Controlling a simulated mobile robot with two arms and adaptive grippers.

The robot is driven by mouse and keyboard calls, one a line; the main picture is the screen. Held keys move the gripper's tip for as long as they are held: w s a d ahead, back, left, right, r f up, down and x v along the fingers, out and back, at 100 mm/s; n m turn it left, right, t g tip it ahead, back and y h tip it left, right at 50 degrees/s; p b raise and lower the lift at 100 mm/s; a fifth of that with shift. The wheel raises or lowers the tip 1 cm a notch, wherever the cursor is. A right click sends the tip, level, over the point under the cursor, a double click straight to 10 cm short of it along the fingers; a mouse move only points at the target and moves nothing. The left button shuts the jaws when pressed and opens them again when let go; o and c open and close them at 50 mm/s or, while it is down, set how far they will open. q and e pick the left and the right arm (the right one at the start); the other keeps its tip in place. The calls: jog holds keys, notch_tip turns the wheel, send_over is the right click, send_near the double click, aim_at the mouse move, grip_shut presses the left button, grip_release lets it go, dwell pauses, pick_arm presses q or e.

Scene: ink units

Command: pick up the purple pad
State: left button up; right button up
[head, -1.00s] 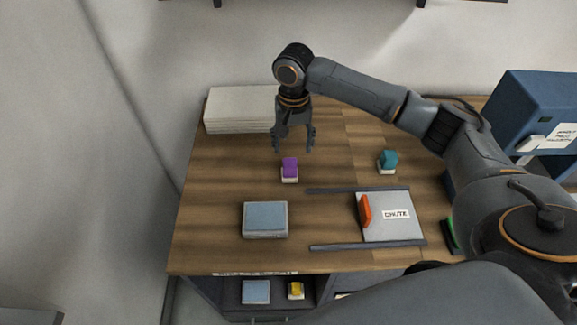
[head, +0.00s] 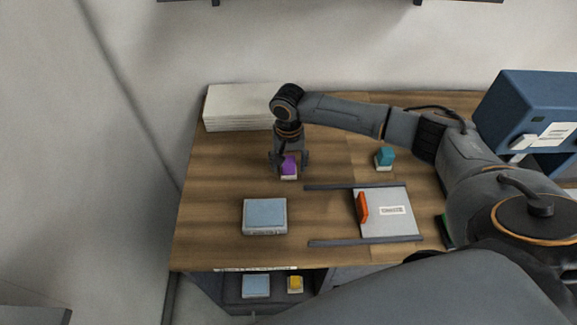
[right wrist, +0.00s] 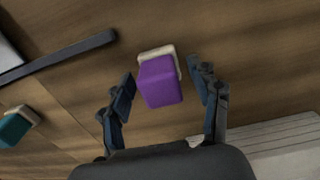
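The purple pad (head: 289,166) stands on a small pale base on the wooden table, left of the teal pad. My right gripper (head: 289,167) is lowered over it, with fingers on both sides. In the right wrist view the purple pad (right wrist: 160,82) lies between the two open fingers of the right gripper (right wrist: 163,92). Gaps show on both sides, so the fingers do not touch it there. My left gripper is not in the head view.
A teal pad (head: 384,157) stands to the right. A light blue box (head: 264,215) lies in front. An orange block (head: 361,207) sits on a grey plate (head: 392,227) between dark rails. A white stack (head: 235,108) is behind, left of my arm. A blue cabinet (head: 520,105) stands at the right.

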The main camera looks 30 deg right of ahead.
jog(key=c, duration=1.1)
jog(key=shift+r, duration=0.1)
jog(key=shift+c, duration=0.3)
jog(key=shift+r+b, duration=0.3)
jog(key=shift+r, duration=0.2)
jog(key=s+d+r+b, duration=0.1)
jog(key=s+r+b, duration=0.1)
jog(key=s+r, duration=1)
jog(key=shift+s+d+b, duration=0.4)
jog(key=shift+s, duration=0.55)
jog(key=o, duration=0.3)
jog(key=shift+c, duration=0.7)
